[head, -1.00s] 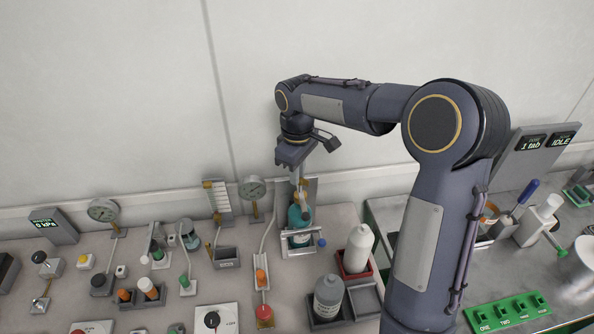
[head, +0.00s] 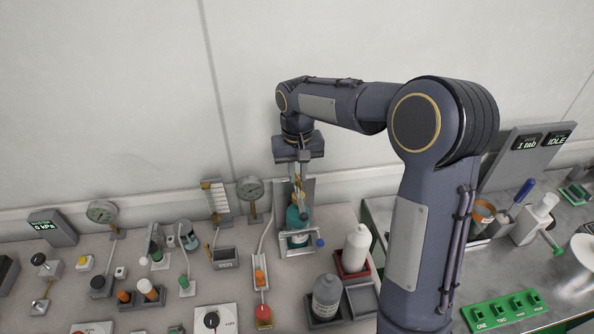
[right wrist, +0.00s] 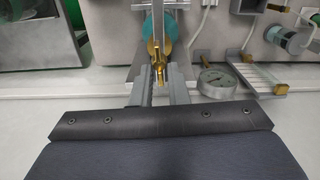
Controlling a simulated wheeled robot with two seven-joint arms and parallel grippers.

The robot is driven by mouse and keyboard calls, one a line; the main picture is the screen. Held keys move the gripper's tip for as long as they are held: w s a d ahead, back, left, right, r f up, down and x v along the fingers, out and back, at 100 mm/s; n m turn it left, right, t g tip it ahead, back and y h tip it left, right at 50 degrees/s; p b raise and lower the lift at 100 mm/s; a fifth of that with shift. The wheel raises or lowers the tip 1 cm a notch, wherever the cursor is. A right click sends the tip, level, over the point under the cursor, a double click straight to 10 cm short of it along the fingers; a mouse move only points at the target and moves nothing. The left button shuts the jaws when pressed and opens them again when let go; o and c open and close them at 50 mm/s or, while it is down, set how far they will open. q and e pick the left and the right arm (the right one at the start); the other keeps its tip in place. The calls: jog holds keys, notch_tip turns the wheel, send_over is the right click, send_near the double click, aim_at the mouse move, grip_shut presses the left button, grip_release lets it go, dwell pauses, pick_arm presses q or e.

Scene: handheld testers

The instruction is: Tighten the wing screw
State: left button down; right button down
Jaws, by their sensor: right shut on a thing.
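My right gripper (head: 300,192) points down in front of the metal stand (head: 309,192) at the back of the bench. The brass wing screw (right wrist: 158,62) shows between its two fingers in the right wrist view, and the fingers (right wrist: 160,78) are shut on it. In the head view the fingers largely hide the screw. A teal cylinder (head: 295,220) sits in the stand just below and behind the fingers, and it also shows in the right wrist view (right wrist: 172,30). My left gripper is in neither view.
A dial gauge (head: 250,189) stands close to the left of the stand. White (head: 357,248) and grey (head: 326,295) bottles stand in trays to the front right. Several small fixtures cover the bench at left. My right arm crosses the right side.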

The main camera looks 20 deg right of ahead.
jog(key=shift+m, duration=0.3)
dwell(0.4)
jog(key=c, duration=1.4)
grip_release()
jog(key=shift+r, duration=0.1)
notch_tip(320, 180, up, 8)
jog(key=shift+f, duration=0.25)
jog(key=shift+r, duration=0.1)
